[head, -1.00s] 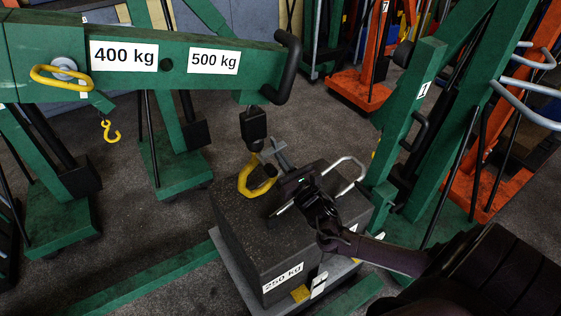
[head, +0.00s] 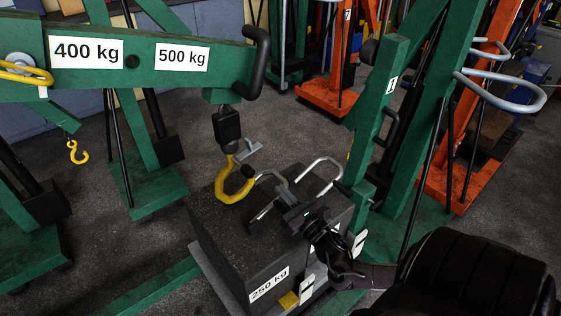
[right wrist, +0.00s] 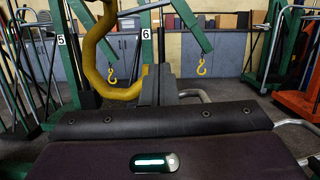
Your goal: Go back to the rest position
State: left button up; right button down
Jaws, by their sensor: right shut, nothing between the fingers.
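My right gripper (head: 283,190) is over the top of the dark weight block marked 250 kg (head: 235,235), to the right of the yellow crane hook (head: 232,190). It is shut and empty, and apart from the hook. In the right wrist view its dark fingers (right wrist: 158,86) are together, with the hook (right wrist: 92,50) to their left. The hook hangs from a black swivel (head: 227,126) under the green boom (head: 135,57), close above the block. A grey latch piece (head: 248,150) sticks out from the hook. My left gripper is not in view.
A metal handle loop (head: 326,162) rises from the block, close to my right gripper. A green jack upright marked 1 (head: 385,95) stands to the right. Orange cranes (head: 335,92) stand behind. Grey floor (head: 270,135) is open beyond the block.

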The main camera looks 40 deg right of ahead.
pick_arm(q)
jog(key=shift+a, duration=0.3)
